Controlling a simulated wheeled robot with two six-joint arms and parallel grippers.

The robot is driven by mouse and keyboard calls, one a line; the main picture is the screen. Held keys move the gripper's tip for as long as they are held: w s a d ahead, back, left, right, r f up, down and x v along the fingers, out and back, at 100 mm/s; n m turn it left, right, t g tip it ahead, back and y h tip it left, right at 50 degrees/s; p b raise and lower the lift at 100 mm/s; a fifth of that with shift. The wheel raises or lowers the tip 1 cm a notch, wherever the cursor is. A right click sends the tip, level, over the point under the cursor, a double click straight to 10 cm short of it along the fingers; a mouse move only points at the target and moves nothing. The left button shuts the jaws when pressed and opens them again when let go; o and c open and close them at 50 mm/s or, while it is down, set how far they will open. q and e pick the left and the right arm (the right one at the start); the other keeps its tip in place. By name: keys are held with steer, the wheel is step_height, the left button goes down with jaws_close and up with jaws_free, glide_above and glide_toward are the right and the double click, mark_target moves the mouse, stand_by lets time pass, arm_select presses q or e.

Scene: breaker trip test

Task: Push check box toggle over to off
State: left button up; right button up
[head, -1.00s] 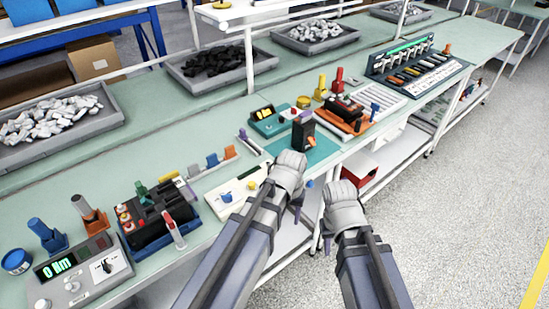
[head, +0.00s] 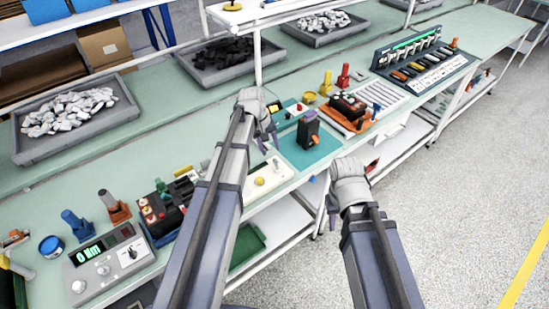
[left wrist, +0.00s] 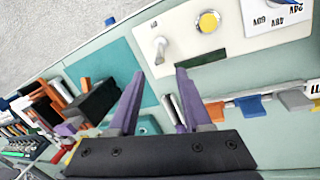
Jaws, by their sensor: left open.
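The check box is a white box (head: 270,182) at the table's front edge, with a yellow round button and a small grey toggle (head: 277,164). In the left wrist view the white box (left wrist: 255,38) fills the top, and its grey toggle (left wrist: 160,48) stands just beyond my fingertips. I cannot tell the toggle's on or off side. My left gripper (head: 269,140) is above the table beside the box's far end; in the left wrist view its purple fingers (left wrist: 158,80) are apart and empty. My right gripper (head: 333,212) hangs off the table's front edge, its fingers mostly hidden.
A black breaker (head: 308,131) with an orange lever stands on a teal mat (head: 325,150) right of the box. A row of coloured clips on a rail (left wrist: 258,105) lies close to my left gripper. A torque meter (head: 105,260) stands at the left.

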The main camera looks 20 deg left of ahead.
mark_target(274, 160)
arm_select(q)
steer(key=shift+b+x, duration=3.75)
steer(key=shift+x, duration=0.2)
jaws_close()
